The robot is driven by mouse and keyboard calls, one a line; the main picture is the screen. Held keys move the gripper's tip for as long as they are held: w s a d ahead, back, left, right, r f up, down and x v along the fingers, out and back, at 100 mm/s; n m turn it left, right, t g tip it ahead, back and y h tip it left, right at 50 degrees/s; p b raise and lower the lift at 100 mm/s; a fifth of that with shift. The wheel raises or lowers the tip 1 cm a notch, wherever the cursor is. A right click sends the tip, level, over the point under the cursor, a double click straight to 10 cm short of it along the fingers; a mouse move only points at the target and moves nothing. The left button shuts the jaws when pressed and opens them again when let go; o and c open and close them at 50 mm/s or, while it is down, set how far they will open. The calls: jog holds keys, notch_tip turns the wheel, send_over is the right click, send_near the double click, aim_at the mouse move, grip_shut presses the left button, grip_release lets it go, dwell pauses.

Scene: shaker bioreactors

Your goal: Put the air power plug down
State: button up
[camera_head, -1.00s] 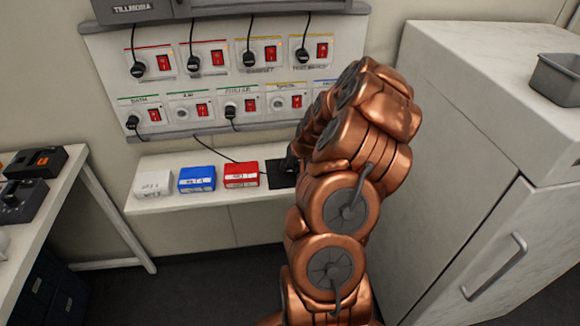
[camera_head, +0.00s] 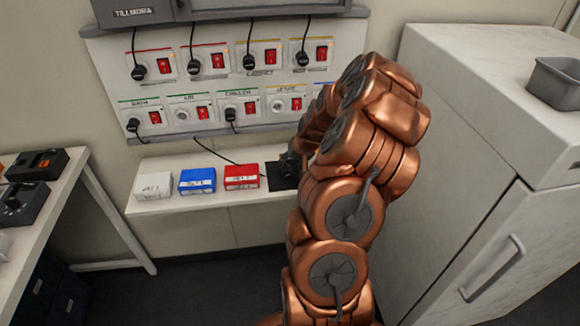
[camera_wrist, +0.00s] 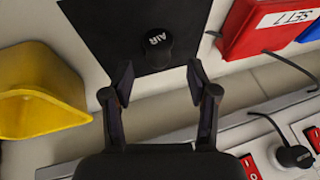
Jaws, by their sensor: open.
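The air power plug (camera_wrist: 155,47) is a black round plug with "AIR" in white on its top. In the wrist view it sits on a black mat (camera_wrist: 105,42), which lies on the white shelf. My gripper (camera_wrist: 158,78) is open, with one finger on each side just short of the plug, and I see no finger touching it. In the head view the black mat (camera_head: 279,180) is at the right part of the shelf, and my arm hides most of the gripper and the plug there.
On the shelf (camera_head: 160,207) stand a white box (camera_head: 154,187), a blue box (camera_head: 197,181) and a red box (camera_head: 241,177). A yellow container (camera_wrist: 38,92) is beside the mat. The socket panel (camera_head: 285,75) with several plugged cords is above. A white cabinet (camera_head: 470,130) stands right.

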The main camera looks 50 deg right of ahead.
jog(key=b+v, duration=0.3)
jog(key=v, duration=0.7)
jog(key=s+a+r+n+g+y, duration=0.1)
jog(key=s+a+r+n+g, duration=0.15)
jog(key=a, duration=1.05)
jog(key=s+a+r+n+g+y, duration=0.1)
jog(key=a+r+n, duration=0.15)
jog(key=a, duration=1.05)
jog(key=s+a+n+g, duration=0.1)
jog(key=s+a, duration=0.4)
jog(key=s, duration=0.5)
jog(key=s+a+n+g+h, duration=0.1)
jog(key=s+a+n+g, duration=0.1)
jog(key=s+a, duration=0.4)
jog(key=s, duration=0.4)
jog(key=shift+s+a+g+h, duration=0.25)
jog(key=shift+s+g+h, duration=0.05)
jog(key=shift+g, duration=0.05)
jog(key=shift+r, duration=0.1)
